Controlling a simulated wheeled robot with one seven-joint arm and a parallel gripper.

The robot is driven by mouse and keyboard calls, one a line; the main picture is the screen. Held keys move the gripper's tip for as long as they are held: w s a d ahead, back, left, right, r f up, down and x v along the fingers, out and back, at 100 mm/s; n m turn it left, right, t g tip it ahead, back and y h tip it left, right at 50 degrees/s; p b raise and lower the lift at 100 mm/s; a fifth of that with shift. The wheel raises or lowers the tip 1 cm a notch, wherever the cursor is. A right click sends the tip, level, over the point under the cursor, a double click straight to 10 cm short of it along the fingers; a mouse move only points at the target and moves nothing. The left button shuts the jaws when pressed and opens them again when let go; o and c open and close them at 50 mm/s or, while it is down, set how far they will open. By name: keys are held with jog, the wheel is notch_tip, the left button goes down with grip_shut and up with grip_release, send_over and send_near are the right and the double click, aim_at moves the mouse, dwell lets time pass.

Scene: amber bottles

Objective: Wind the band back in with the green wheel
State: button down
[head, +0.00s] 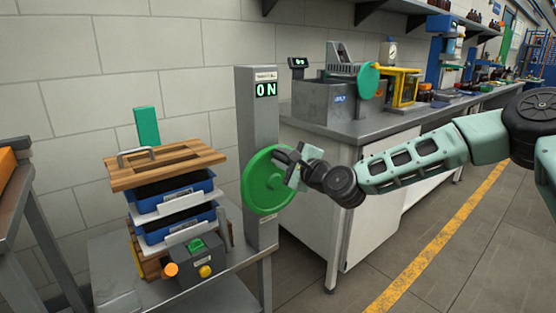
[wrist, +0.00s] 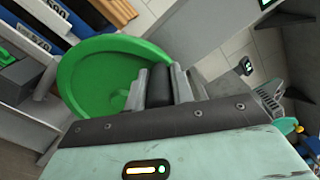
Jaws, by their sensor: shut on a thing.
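The green wheel (head: 262,183) is a solid green disc on the front of a grey post (head: 258,110) whose small display reads "ON". My gripper (head: 290,164) is at the wheel's upper right side, shut on its black handle. In the wrist view the green wheel (wrist: 105,80) fills the upper left, and my gripper's jaws (wrist: 160,85) close around the dark handle. I cannot pick out the band in either view.
Left of the post, a wooden board (head: 165,163) lies over stacked blue trays (head: 175,188). A control box (head: 197,262) with coloured buttons stands below them. A workbench (head: 350,131) with equipment stands behind my arm. Open floor lies at the right.

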jog(key=shift+w+d+m, duration=0.2)
jog(key=shift+d+m, duration=0.1)
jog(key=c, duration=1.2)
grip_release()
jog(key=v, duration=1.7)
jog(key=shift+s, duration=0.2)
jog(key=shift+d, duration=0.15)
